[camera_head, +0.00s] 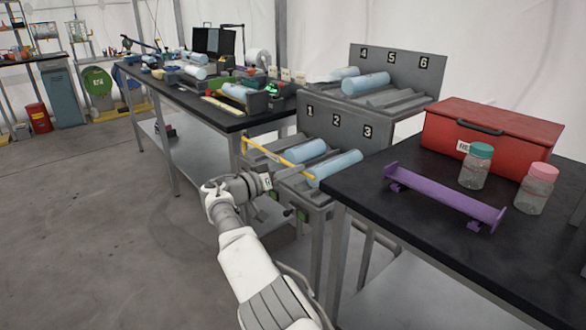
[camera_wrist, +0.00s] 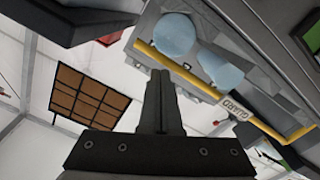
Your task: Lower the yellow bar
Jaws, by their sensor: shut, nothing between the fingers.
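The yellow bar (camera_head: 277,155) runs across the front of the lower rack (camera_head: 322,133), the one numbered 1 to 3. It is raised above the rack's front edge, in front of light blue cylinders (camera_head: 335,168). In the wrist view the yellow bar (camera_wrist: 190,75) crosses diagonally, with a label reading GUARD (camera_wrist: 232,105) beside it. My gripper (camera_head: 268,180) is just in front of and below the bar in the head view. In the wrist view its fingers (camera_wrist: 160,75) are together and empty, apart from the bar in the picture. Whether they touch it is unclear.
A black table at right holds a purple bracket (camera_head: 443,196), two jars (camera_head: 477,167) and a red toolbox (camera_head: 488,135). A second rack (camera_head: 392,78), numbered 4 to 6, stands behind. A cluttered bench (camera_head: 190,95) is at left. The floor at left (camera_head: 90,230) is clear.

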